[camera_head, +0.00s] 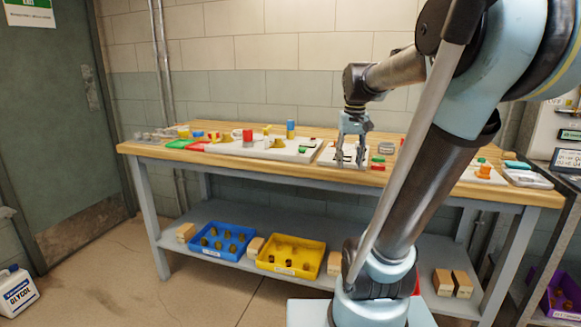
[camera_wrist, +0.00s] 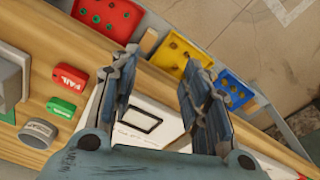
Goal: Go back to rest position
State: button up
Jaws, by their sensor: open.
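My gripper (camera_head: 352,154) is above the workbench (camera_head: 240,165), pointing down over a white board with a black-outlined square (camera_head: 338,156). In the wrist view my gripper (camera_wrist: 165,70) shows two blue-grey fingers spread apart with nothing between them. The white board (camera_wrist: 150,122) lies below and partly behind the fingers. My arm reaches in from the right and hides part of the bench. Whether the fingertips clear the board by much is hard to tell.
Left of my gripper lie a white board with coloured blocks (camera_head: 262,147) and green and red trays (camera_head: 182,144). Red FAIL (camera_wrist: 68,78) and green (camera_wrist: 61,106) stamps stand near the gripper. A lower shelf holds blue (camera_head: 220,240) and yellow (camera_head: 291,256) bins. Air above the bench's left is free.

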jog(key=s+f+t, duration=0.1)
jog(key=s+f, duration=1.6)
jog(key=f, duration=0.1)
jog(key=shift+f, duration=0.4)
jog(key=shift+w+f, duration=0.2)
jog(key=shift+w, duration=0.15)
